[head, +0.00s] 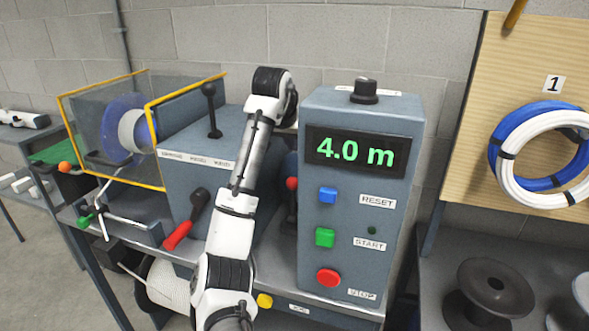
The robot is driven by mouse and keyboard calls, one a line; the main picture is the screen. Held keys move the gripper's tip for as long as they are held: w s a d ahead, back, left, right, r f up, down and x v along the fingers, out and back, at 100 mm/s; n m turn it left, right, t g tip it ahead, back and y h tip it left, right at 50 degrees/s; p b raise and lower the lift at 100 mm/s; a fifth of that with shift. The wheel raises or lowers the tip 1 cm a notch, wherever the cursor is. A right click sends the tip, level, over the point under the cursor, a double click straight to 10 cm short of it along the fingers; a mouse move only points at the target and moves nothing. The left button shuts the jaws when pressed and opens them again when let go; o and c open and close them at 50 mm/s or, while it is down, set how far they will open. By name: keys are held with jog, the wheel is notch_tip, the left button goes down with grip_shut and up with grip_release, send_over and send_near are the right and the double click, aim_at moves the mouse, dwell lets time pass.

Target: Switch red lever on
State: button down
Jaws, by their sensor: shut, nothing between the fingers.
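A lever with a red grip (178,235) is on the front of the grey machine housing (190,180), left of my arm. It slants down and left from a dark pivot. A second lever with a small red knob (291,184) stands on a dark stem between my arm and the control box, partly hidden. My arm rises in front of the housing and bends at the top, beside the control box. My gripper does not show; it seems hidden behind the bent arm. I see no contact with either lever.
The grey control box (352,270) reads 4.0 m and has blue, green and red buttons. A black-knobbed lever (211,107) stands on the housing. A yellow-edged clear guard (105,120) covers a reel at left. Coiled hoses (505,160) hang at right above a dark spool (490,295).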

aim_at(293, 200)
jog(key=shift+w+d+f+p, duration=0.1)
jog(key=shift+w+f+p, duration=0.4)
jog(key=shift+f, duration=1.05)
jog(key=shift+w+d+f+p, duration=0.1)
jog(key=shift+f+p, duration=0.65)
jog(key=shift+f, duration=0.8)
jog(key=shift+w+d+f+p, duration=0.1)
jog(key=shift+w+f+p, duration=0.15)
jog(key=shift+f+p, duration=0.85)
jog(key=shift+f+b, duration=0.55)
jog(key=shift+b, duration=0.1)
